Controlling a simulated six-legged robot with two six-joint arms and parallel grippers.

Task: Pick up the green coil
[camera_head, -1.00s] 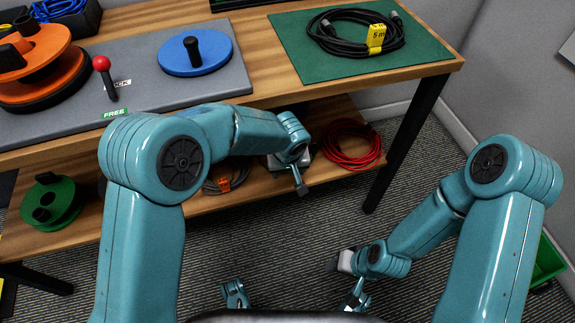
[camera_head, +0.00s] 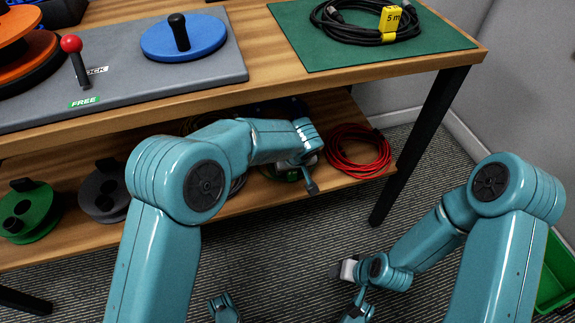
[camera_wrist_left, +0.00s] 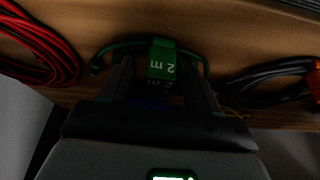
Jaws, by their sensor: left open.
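The green coil (camera_wrist_left: 162,58) with a green "2 m" tag lies on the wooden lower shelf in the left wrist view. My left gripper (camera_wrist_left: 162,82) is open, with one dark finger on each side of the tag and the coil's near part between them. I cannot tell whether the fingers touch it. In the head view the left gripper (camera_head: 309,182) reaches under the table top at the shelf's front, and my arm hides most of the coil. My right gripper (camera_head: 352,290) is low over the floor, small and unclear.
A red coil (camera_head: 358,150) lies on the shelf right of the left gripper. A black cable with an orange tag (camera_wrist_left: 270,75) lies on its other side. Green (camera_head: 28,210) and grey (camera_head: 104,193) reels stand at the shelf's left.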

